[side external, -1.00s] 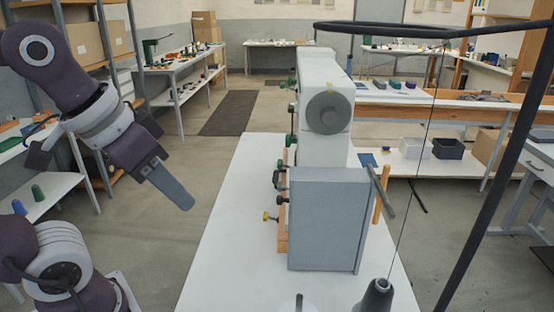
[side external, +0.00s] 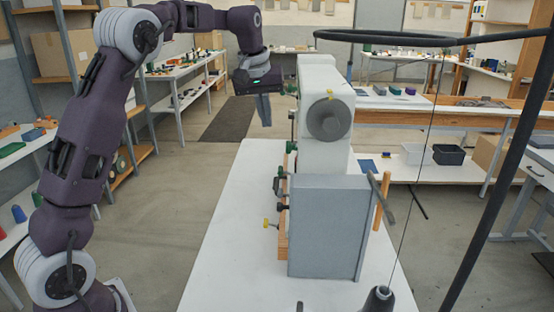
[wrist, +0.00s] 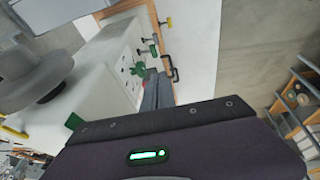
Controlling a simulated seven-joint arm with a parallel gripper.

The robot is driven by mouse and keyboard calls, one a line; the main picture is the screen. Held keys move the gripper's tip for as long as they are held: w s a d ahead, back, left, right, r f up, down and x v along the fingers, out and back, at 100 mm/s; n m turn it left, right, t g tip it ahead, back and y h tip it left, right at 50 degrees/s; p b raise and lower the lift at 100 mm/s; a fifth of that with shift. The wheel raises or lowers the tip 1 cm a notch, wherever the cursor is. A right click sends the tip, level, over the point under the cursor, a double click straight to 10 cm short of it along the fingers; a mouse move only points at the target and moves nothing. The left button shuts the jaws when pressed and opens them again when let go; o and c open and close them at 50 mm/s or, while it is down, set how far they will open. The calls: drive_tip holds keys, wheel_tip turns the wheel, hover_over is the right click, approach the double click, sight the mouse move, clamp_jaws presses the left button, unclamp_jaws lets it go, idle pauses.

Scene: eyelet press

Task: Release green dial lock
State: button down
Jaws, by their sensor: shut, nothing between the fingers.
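The press (side external: 322,110) is a white machine standing on a white table. A green knob (side external: 291,147) sits midway up its left-facing panel and another green knob (side external: 291,89) sits higher. In the wrist view a green star-shaped dial (wrist: 139,69) stands out from the white panel, and a second green part (wrist: 74,121) shows near my gripper's body. I cannot tell which one is the dial lock. My gripper (side external: 265,122) is shut and empty, fingers down, left of the press and apart from it. In the wrist view its fingertips (wrist: 158,78) appear just beside the star-shaped dial.
A grey box (side external: 327,228) stands in front of the press. The table (side external: 225,230) is clear on its left side.

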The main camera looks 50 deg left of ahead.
drive_tip(key=shift+f, duration=0.1)
approach(279, 168)
drive_tip(key=a+x, duration=0.1)
drive_tip(key=x, duration=0.4)
drive_tip(key=shift+w+d+f, duration=0.15)
drive_tip(key=shift+d+f, duration=0.25)
drive_tip(key=shift+f, duration=0.15)
drive_tip(key=shift+a+f+t+h, duration=0.15)
drive_tip(key=shift+t+h, duration=0.15)
